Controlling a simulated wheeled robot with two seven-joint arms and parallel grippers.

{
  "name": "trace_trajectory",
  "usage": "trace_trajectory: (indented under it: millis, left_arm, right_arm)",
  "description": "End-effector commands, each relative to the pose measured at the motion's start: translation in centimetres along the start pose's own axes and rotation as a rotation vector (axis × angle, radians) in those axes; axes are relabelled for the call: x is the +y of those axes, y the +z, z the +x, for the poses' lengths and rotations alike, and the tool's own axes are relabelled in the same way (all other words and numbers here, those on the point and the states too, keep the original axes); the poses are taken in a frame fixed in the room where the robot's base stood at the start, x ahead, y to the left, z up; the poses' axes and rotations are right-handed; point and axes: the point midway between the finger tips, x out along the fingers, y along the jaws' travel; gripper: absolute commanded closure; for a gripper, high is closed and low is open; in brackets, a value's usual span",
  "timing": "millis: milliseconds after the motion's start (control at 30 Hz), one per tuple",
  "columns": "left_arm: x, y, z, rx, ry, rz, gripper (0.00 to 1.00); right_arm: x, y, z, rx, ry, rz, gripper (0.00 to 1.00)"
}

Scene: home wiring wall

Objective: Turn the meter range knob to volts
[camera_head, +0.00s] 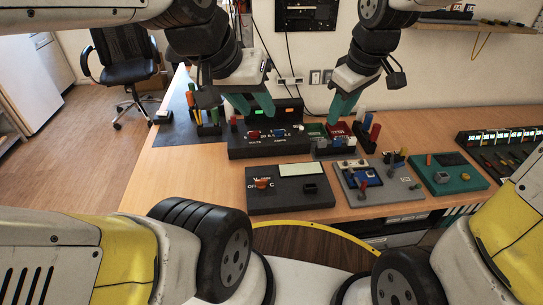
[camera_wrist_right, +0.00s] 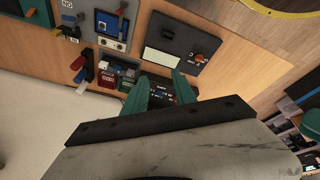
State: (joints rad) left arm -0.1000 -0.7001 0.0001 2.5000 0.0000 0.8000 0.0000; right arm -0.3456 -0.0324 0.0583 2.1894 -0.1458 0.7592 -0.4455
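The meter (camera_head: 290,201) is a dark grey panel lying on the near part of the table, with a pale display (camera_head: 296,170) at its top. Its range knob (camera_head: 262,183) is orange-red at the panel's left, beside white lettering too small to read. The panel (camera_wrist_right: 163,39) and knob (camera_wrist_right: 199,58) also show in the right wrist view. My left gripper (camera_head: 255,108) hangs beyond the meter, by the black power supply, with its teal fingers apart. My right gripper (camera_head: 343,108) hangs farther right, also beyond the meter. Its fingers (camera_wrist_right: 161,93) are apart with nothing seen held.
A black power supply (camera_head: 245,148) with lit displays stands behind the meter. A grey board (camera_head: 372,193) and a green board (camera_head: 449,183) lie to its right. Colored upright items stand near the right gripper. Bare wood (camera_head: 192,183) lies left of the meter.

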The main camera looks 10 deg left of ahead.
Motion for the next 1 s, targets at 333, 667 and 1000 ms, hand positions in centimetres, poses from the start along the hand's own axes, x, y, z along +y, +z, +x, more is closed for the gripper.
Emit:
trace_trajectory:
  millis: [333, 667, 1000]
  left_arm:
    - [0.0, 0.0, 0.0, 0.000, 0.000, 0.000, 0.64]
    - [0.0, 0.0, 0.0, 0.000, 0.000, 0.000, 0.64]
    - [0.0, 0.0, 0.0, 0.000, 0.000, 0.000, 0.64]
  right_arm:
    - [-7.2, -8.9, 14.7, -0.147, -0.146, -0.650, 0.67]
    - [-13.1, -10.8, 23.0, -0.195, -0.233, -0.974, 0.67]
    - [-13.8, -9.6, 27.2, -0.200, -0.240, -0.990, 0.67]
